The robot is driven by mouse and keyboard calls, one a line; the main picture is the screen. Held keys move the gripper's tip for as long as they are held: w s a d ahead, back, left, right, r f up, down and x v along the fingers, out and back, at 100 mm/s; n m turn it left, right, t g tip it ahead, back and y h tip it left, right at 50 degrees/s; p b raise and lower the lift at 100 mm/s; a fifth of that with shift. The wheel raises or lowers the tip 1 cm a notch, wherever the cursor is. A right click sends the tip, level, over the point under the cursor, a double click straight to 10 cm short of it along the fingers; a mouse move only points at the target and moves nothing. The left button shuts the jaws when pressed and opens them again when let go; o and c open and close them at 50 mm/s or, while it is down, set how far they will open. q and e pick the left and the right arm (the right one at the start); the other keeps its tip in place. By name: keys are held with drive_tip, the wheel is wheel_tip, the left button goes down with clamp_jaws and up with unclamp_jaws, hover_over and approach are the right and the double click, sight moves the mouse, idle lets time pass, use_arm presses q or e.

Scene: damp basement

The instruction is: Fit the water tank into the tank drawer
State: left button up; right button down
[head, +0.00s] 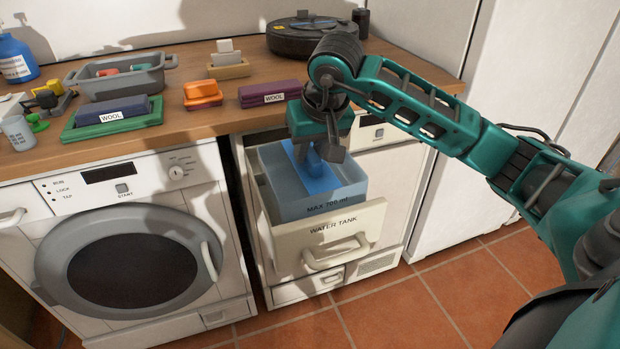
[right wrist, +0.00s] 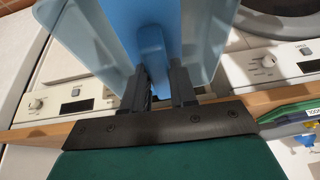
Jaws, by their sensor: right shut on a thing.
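The blue translucent water tank (head: 308,205), marked MAX 700 ml, is over the open tank drawer (head: 330,229), whose cream front reads WATER TANK. The tank's lower part is hidden behind the drawer front, so I cannot tell whether it rests on the drawer floor. My right gripper (head: 318,152) comes down from above and is shut on the tank's blue handle. In the right wrist view the fingers (right wrist: 163,88) stand at either side of the handle (right wrist: 151,45). My left gripper is not in view.
A washing machine (head: 125,270) stands left of the drawer's machine. The tiled floor in front is clear.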

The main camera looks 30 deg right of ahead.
sight(310, 169)
wheel_tip(310, 169, down, 6)
drive_tip(key=shift+r+b, duration=0.2)
drive_tip(key=shift+b, duration=0.3)
drive_tip(key=c, duration=0.9)
unclamp_jaws()
drive_tip(key=shift+r, duration=0.15)
drive_tip(key=shift+s+r, duration=0.1)
drive_tip(key=shift+r, duration=0.25)
drive_tip(key=p+v, duration=0.2)
drive_tip(key=v, duration=0.9)
drive_tip(key=shift+s, duration=0.1)
